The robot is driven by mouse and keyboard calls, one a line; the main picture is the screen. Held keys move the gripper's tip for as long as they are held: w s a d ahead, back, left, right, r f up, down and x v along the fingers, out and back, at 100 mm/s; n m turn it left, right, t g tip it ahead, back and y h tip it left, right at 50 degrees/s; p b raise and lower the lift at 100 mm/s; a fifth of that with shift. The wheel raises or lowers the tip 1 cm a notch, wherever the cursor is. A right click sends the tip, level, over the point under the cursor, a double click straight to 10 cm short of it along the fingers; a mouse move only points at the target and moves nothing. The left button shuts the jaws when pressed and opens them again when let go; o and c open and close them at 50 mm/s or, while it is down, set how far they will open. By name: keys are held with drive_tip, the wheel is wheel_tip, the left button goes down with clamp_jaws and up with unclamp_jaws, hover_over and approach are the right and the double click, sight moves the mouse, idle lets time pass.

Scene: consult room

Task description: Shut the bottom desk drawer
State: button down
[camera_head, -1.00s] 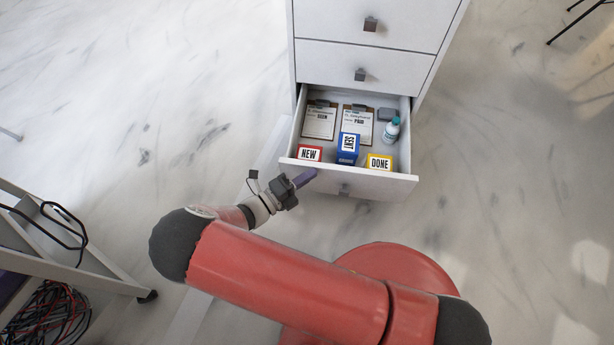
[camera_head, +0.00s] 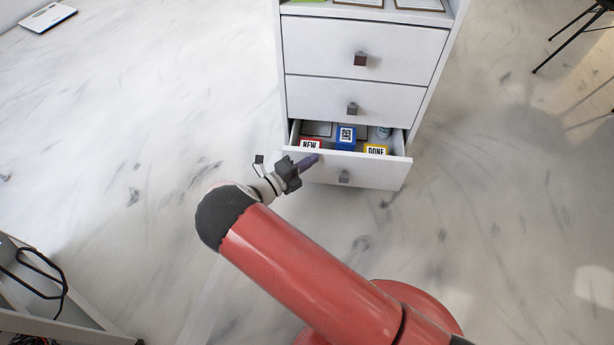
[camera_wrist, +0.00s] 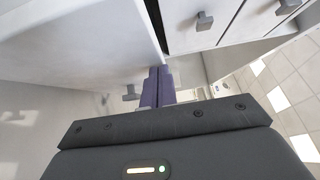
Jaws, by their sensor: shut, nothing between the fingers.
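The bottom drawer (camera_head: 375,173) of the white desk unit is partly open in the head view, with a small square grey knob (camera_head: 344,176) on its front. My gripper (camera_head: 312,160) is shut and empty, its purple fingers at the upper left of the drawer front, seemingly touching it. In the wrist view the shut fingers (camera_wrist: 157,87) reach to the drawer front (camera_wrist: 80,45); the exact contact point is hard to tell. Inside the drawer are a red NEW box (camera_head: 311,144), a blue box (camera_head: 346,137), a yellow DONE box (camera_head: 375,149) and a partly hidden bottle (camera_head: 383,133).
Two shut drawers, the middle (camera_head: 390,102) and the top (camera_head: 400,45), are above. A cart with cables (camera_head: 50,305) stands at lower left. Dark chair legs (camera_head: 575,38) show at upper right. The marble floor is clear on both sides of the unit.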

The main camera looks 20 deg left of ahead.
drive_tip(key=shift+w+a+b, duration=0.25)
drive_tip(key=shift+w+a, duration=0.15)
drive_tip(key=shift+w, duration=0.85)
drive_tip(key=shift+w+a+b, duration=0.2)
drive_tip(key=shift+w+a, duration=0.2)
drive_tip(key=shift+w, duration=0.8)
drive_tip(key=shift+w+a+b, duration=0.25)
drive_tip(key=shift+w+a, duration=0.15)
drive_tip(key=shift+w, duration=0.85)
drive_tip(key=shift+s, duration=0.15)
